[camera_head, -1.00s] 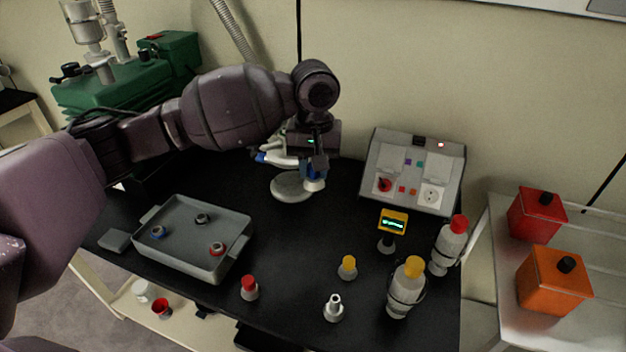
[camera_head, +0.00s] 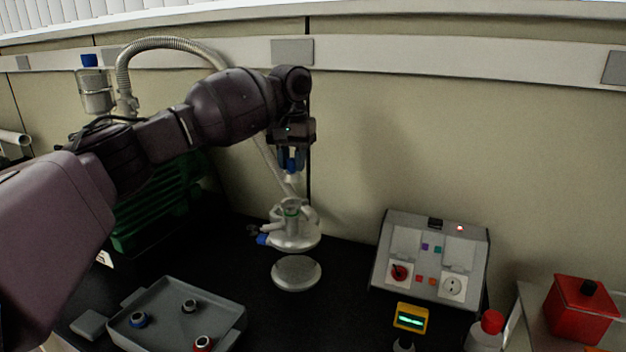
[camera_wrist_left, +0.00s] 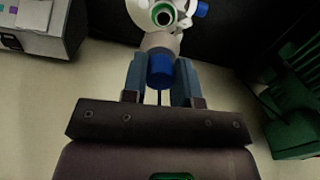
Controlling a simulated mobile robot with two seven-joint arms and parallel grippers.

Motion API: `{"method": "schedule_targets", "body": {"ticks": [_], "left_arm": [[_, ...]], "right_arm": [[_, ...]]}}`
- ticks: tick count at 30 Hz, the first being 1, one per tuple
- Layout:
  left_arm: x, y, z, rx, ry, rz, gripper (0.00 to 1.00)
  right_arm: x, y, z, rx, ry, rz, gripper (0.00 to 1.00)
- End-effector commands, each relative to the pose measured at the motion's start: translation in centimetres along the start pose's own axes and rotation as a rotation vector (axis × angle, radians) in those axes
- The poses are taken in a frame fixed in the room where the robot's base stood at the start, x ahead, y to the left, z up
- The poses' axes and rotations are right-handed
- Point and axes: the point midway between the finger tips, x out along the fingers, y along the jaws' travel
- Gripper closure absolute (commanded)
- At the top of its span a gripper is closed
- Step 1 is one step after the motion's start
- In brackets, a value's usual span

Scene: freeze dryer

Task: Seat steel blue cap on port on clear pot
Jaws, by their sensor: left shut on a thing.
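My left gripper (camera_head: 291,166) is shut on a blue-topped piece with a pale tapered lower part (camera_head: 292,179), which I take to be the steel blue cap. It hangs upright in the air, above and apart from the pale, glassy pot (camera_head: 294,236). The pot has a green-ringed port (camera_head: 291,207) on top and blue-ended side fittings. In the left wrist view, the blue top (camera_wrist_left: 160,68) is between the fingers (camera_wrist_left: 160,80), and the green-ringed port (camera_wrist_left: 162,16) shows beyond it. My right gripper is not in view.
A round pale plate (camera_head: 297,273) lies in front of the pot. A grey tray (camera_head: 236,318) with several ringed pieces is front left. A control box (camera_head: 430,262) stands to the right, a green pump (camera_head: 160,205) behind left. Black bench between pot and box is clear.

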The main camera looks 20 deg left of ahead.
Motion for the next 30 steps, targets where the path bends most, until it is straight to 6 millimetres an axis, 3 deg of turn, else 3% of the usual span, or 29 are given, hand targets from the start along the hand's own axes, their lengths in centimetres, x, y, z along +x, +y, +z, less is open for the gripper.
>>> {"method": "schedule_targets", "body": {"ticks": [6,13,24,30], "left_arm": [[-0.1,-0.7,-0.1,0.165,0.003,0.0,0.98],[0.4,-0.7,-0.1,0.219,0.001,0.0,0.98],[3.4,-0.6,-0.1,0.219,-0.003,0.0,0.98],[4.7,-0.6,-0.1,0.219,-0.001,-0.001,0.98]], "right_arm": [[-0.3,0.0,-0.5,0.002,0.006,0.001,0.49],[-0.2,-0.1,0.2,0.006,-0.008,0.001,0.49],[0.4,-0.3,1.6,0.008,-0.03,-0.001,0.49],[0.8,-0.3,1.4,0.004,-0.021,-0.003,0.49]]}}
